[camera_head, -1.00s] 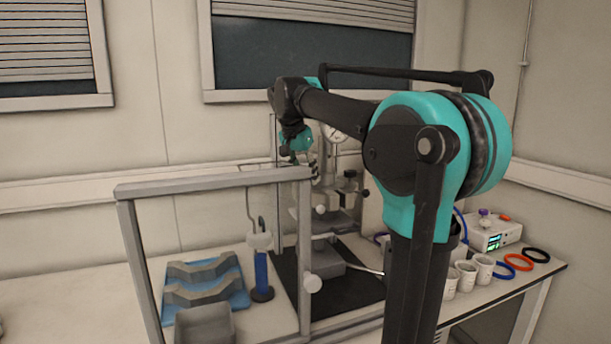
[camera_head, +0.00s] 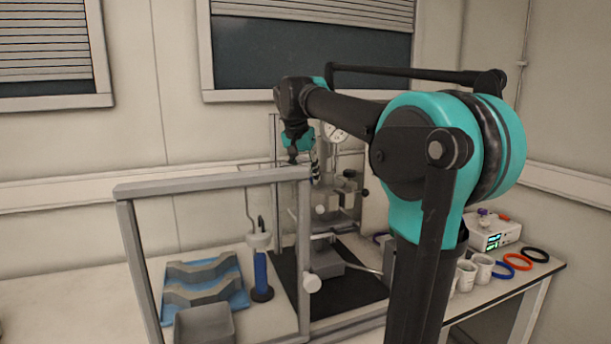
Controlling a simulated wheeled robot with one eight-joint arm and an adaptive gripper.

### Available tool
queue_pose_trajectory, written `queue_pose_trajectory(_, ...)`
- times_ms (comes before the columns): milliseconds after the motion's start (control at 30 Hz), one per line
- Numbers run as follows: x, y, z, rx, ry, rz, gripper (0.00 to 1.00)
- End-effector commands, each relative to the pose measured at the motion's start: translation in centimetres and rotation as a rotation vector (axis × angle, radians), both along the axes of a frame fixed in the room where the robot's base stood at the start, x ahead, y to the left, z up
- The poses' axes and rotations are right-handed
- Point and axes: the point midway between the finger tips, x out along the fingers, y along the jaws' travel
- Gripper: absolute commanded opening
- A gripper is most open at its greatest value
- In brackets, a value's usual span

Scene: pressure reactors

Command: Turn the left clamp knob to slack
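The pressure reactor (camera_head: 327,218) stands on a black mat behind the grey frame, partly hidden by the frame post and my arm. It has a round gauge (camera_head: 336,131) at its top. A pale round knob (camera_head: 320,211) shows on its left side, and a dark knob (camera_head: 365,192) on its right. I cannot tell for sure which is the left clamp knob. My gripper (camera_head: 305,166) points down by the reactor's upper left, above the pale knob and apart from it. Its fingers are small and partly hidden by the frame's top bar, so their opening is unclear.
A blue tray (camera_head: 240,301), a grey bin (camera_head: 204,325) and a blue cylinder (camera_head: 261,272) are at left. White cups (camera_head: 482,268) and coloured rings (camera_head: 519,262) are at right.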

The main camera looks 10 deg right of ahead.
Motion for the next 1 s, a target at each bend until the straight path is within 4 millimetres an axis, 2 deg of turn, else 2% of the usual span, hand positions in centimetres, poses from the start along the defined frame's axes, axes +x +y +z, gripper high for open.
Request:
queue_pose_trajectory(33, 0.0, 0.0, 0.0, 0.000, 0.000, 0.000, 0.51)
queue_pose_trajectory(100, 0.0, 0.0, 0.0, 0.000, 0.000, 0.000, 0.58)
queue_pose_trajectory(467, -0.1, 0.1, 0.4, 0.000, 0.000, 0.000, 0.58)
queue_pose_trajectory(567, -0.5, 0.3, 1.5, 0.000, 0.000, 0.000, 0.58)
queue_pose_trajectory(1000, -3.1, 2.1, 9.1, 0.000, 0.000, 0.001, 0.58)
